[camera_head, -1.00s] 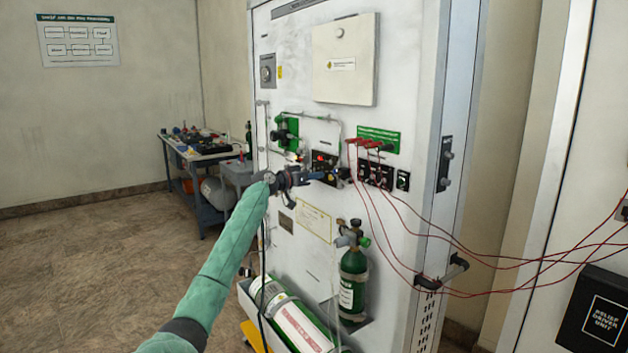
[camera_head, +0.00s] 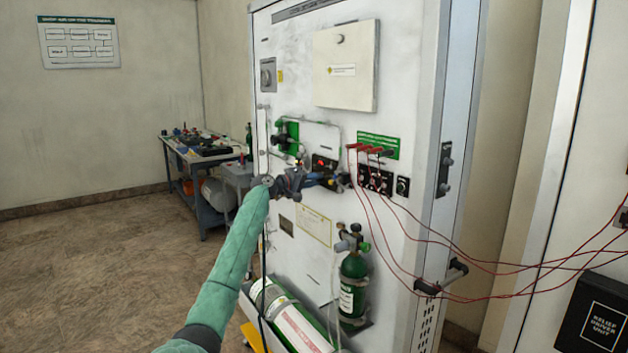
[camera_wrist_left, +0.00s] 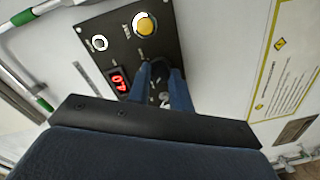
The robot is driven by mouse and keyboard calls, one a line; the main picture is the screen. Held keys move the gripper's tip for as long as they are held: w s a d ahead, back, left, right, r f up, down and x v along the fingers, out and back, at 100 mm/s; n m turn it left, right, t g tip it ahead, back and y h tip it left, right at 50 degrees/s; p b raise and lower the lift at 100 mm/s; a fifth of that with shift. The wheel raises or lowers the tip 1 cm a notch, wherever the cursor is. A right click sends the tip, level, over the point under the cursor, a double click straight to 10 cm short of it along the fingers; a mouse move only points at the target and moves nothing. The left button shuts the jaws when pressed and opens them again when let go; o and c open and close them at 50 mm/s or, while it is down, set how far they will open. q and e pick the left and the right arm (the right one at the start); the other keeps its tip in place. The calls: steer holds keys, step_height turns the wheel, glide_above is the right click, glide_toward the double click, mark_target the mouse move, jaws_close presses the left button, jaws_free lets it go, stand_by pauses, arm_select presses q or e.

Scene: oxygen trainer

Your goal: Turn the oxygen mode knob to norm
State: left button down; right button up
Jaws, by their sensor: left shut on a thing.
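The black control panel (camera_wrist_left: 112,38) is on the white trainer cabinet; it also shows in the head view (camera_head: 322,162). A dark knob (camera_wrist_left: 160,70) at the panel's edge sits between the two blue fingers of my left gripper (camera_wrist_left: 162,82). The gripper, seen in the head view (camera_head: 328,180), is shut on this knob. The fingers hide most of the knob, so its pointer and setting cannot be read. My right gripper is out of view.
Red cables (camera_head: 425,215) run from the cabinet's sockets across the right side. A green oxygen cylinder (camera_head: 353,285) stands below the panel, and a larger one (camera_head: 290,318) lies below left. A blue workbench (camera_head: 205,160) stands behind at left.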

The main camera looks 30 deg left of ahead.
arm_select(q)
steer(key=shift+a+r+n, duration=0.1)
steer(key=shift+n, duration=0.5)
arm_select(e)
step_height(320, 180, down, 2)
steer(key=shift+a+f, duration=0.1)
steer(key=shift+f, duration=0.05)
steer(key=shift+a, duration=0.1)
arm_select(q)
steer(key=c, duration=1.3)
jaws_free()
steer(key=shift+o, duration=0.2)
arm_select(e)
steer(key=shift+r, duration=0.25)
